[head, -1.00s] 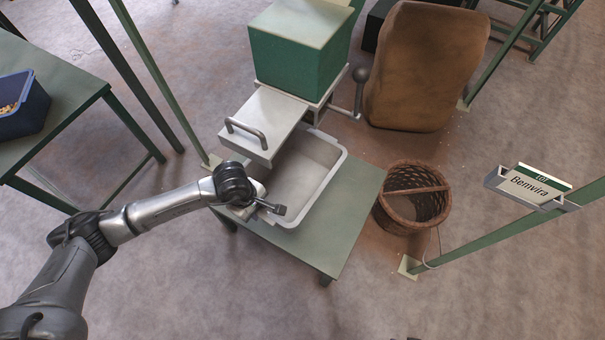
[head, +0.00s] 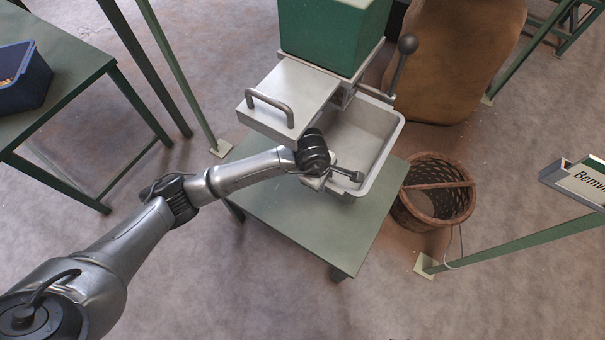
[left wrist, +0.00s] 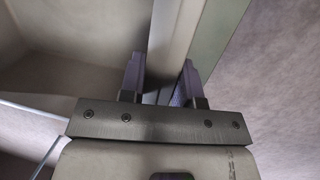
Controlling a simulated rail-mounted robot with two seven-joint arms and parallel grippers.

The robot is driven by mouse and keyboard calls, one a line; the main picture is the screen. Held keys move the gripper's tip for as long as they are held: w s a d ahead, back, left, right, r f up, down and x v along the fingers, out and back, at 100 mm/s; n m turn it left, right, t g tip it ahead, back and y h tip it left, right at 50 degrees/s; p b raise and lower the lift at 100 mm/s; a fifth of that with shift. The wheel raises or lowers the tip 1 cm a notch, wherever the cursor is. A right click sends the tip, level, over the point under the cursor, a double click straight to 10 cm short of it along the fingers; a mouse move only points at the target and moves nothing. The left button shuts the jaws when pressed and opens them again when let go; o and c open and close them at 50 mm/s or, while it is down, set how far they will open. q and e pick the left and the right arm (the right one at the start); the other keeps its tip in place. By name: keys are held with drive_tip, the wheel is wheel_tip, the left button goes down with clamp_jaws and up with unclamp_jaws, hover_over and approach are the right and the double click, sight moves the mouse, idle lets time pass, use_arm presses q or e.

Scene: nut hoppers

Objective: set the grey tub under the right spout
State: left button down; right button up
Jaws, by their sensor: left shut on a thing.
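The grey tub (head: 368,130), pale and open-topped, is over the green table (head: 272,205), close to its right edge. I cannot tell whether it rests on the tabletop. My left gripper (head: 333,183) is shut on the tub's near rim. In the left wrist view the gripper's two fingers (left wrist: 160,78) straddle the rim, and part of the tub's inside (left wrist: 70,45) shows. The metal chute box (head: 290,98) with a handle, under the green hopper (head: 330,35), hides the tub's left part. The spout opening is hidden. My right gripper is out of view.
A wicker basket (head: 433,190) stands on the floor right of the table. A brown sack (head: 455,60) is behind. A lever (head: 400,65) sticks up beside the hopper. A blue bin (head: 22,80) sits on another table at left.

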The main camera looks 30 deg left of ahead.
use_arm(q)
drive_tip(key=a+f+b, duration=0.5)
drive_tip(key=a+f, duration=0.3)
drive_tip(key=f, duration=0.1)
drive_tip(key=shift+w+a+b, duration=0.2)
drive_tip(key=shift+b, duration=0.1)
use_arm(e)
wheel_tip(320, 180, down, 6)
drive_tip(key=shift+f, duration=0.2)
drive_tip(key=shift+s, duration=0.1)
use_arm(q)
drive_tip(key=c, duration=0.9)
unclamp_jaws()
drive_tip(key=shift+o, duration=0.4)
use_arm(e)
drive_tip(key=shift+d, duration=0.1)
use_arm(q)
drive_tip(key=p+v, duration=0.5)
drive_tip(key=v, duration=0.7)
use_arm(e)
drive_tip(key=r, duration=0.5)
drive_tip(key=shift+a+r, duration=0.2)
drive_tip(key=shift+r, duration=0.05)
